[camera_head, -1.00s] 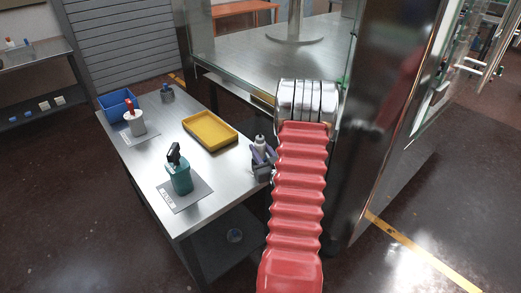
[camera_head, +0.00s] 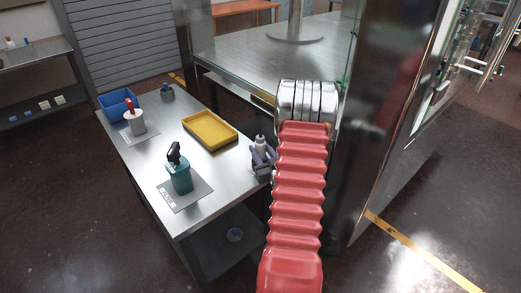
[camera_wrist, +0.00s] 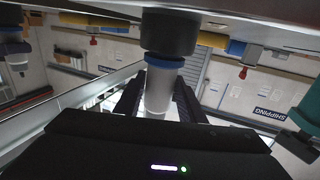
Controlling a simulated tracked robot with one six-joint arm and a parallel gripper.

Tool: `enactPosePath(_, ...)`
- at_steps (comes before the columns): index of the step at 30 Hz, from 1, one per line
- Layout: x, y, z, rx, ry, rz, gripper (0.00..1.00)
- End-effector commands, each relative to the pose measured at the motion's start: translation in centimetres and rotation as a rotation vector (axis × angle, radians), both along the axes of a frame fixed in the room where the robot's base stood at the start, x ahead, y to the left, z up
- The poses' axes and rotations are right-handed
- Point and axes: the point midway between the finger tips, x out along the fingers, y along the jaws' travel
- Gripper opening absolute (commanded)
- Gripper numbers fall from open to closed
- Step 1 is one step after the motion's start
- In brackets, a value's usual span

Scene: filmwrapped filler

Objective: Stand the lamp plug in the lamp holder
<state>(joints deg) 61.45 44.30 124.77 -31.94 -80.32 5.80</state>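My gripper (camera_head: 262,160) is at the right edge of the steel table, beside my red arm. In the wrist view its two dark fingers (camera_wrist: 158,98) close on both sides of a pale, frosted cylinder (camera_wrist: 159,88) with a blue band and a black end, which I take for the lamp plug. Its pale end points up in the head view (camera_head: 260,142). Which thing is the lamp holder I cannot tell for sure.
A yellow tray (camera_head: 232,138) lies mid-table. A glass-walled steel bench (camera_head: 245,55) and dark post (camera_head: 385,120) stand close behind and right.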

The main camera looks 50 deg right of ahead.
Motion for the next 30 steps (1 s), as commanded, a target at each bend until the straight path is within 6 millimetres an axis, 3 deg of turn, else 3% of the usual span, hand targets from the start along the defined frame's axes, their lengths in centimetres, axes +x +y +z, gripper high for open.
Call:
enactPosePath(7, 0.0, 0.0, 0.1, -0.002, -0.002, 0.001, 0.54)
enactPosePath(18, -0.3, 0.2, 0.1, -0.001, -0.003, 0.001, 0.54)
enactPosePath(23, -1.7, 0.9, 0.1, -0.001, -0.002, -0.001, 0.54)
enactPosePath(30, -5.1, 2.9, 0.2, -0.002, -0.003, -0.001, 0.54)
